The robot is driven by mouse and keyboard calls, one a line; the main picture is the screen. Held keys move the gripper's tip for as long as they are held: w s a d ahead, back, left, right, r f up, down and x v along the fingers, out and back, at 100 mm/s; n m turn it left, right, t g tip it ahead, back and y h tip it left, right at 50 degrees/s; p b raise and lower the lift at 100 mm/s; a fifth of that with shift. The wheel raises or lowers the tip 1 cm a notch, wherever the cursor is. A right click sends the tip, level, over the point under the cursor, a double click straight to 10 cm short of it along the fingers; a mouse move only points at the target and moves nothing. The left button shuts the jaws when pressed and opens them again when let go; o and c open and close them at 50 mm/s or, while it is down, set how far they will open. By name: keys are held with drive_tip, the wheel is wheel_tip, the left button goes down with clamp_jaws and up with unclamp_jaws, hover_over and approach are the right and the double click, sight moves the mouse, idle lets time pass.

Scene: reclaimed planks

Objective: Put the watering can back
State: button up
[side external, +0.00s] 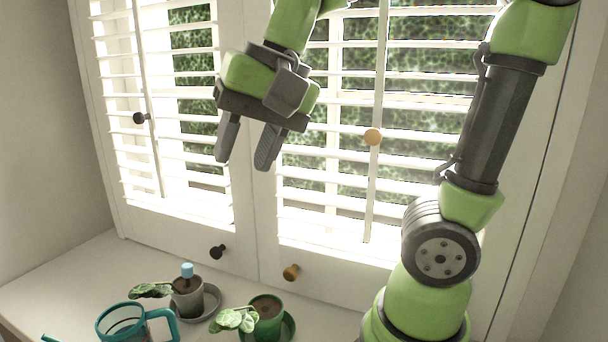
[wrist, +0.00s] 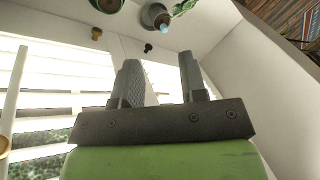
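The watering can (side external: 162,327) is teal and partly see-through, with a handle on its right side. It stands at the bottom edge of the side view, partly cut off, on the white sill (side external: 70,270). I do not make it out in the wrist view. My gripper (side external: 243,163) hangs high above the sill in front of the shutters, well above the can. Its fingers are apart with nothing between them. They also show apart in the wrist view (wrist: 160,62).
A grey pot (side external: 187,303) with a plant and a blue-topped stake stands on a grey saucer (side external: 213,301), right of the can. A green pot (side external: 268,322) with a plant stands further right. White shutters (side external: 330,150) with knobs rise behind. Air around the gripper is clear.

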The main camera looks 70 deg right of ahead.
drive_tip(key=s+f+n+t, duration=0.2)
drive_tip(key=s+n, duration=0.3)
drive_tip(key=s, duration=0.2)
drive_tip(key=shift+d+f+t, duration=0.2)
drive_tip(key=shift+f+t, duration=0.15)
drive_tip(key=shift+t, duration=0.05)
idle(0.7)
